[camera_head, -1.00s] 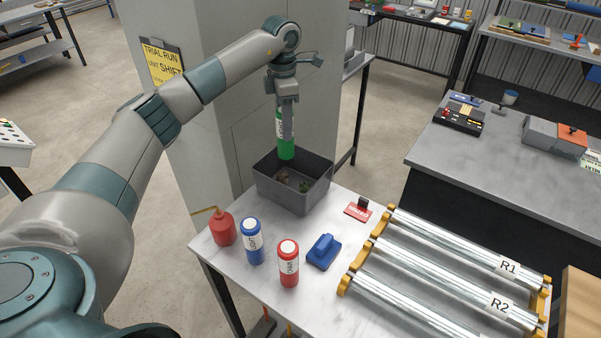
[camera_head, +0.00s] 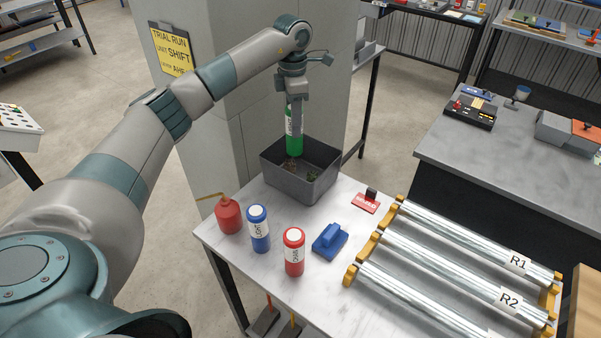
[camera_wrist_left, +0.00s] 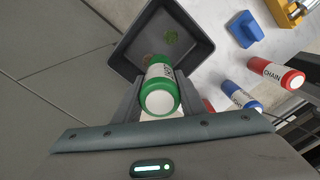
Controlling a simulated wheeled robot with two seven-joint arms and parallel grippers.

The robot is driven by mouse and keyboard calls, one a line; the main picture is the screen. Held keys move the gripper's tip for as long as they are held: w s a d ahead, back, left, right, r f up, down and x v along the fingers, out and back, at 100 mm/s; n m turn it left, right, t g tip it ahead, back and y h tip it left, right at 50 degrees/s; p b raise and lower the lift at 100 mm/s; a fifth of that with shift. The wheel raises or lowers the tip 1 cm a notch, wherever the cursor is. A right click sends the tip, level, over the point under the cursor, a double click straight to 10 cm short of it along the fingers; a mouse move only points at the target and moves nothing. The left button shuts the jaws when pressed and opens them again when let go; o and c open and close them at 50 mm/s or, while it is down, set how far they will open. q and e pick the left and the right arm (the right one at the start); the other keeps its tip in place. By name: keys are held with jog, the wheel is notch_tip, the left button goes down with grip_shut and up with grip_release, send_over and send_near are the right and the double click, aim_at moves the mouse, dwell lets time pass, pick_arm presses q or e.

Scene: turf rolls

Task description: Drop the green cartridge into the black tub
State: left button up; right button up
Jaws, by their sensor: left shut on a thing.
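The green cartridge (camera_head: 293,143) with a white label hangs upright from my left gripper (camera_head: 295,118), which is shut on it. Its lower end is over the black tub (camera_head: 302,188), at about rim height in the head view. The tub stands at the table's far left corner with some small bits inside. In the left wrist view the green cartridge (camera_wrist_left: 161,88) lies between the fingers of my left gripper (camera_wrist_left: 158,100), and the open tub (camera_wrist_left: 190,22) shows beyond it. My right gripper is not in view.
On the table (camera_head: 335,285) stand a red oil can (camera_head: 228,216), a blue cartridge (camera_head: 259,230), a red cartridge (camera_head: 294,254) and a blue block-like tool (camera_head: 330,239). A red card (camera_head: 366,203) and shiny rollers (camera_head: 455,262) lie to the right. A pillar (camera_head: 235,120) rises behind the tub.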

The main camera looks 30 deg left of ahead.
pick_arm(q)
jog(key=shift+f+b, duration=0.5)
jog(key=shift+f, duration=0.75)
jog(key=o, duration=1.5)
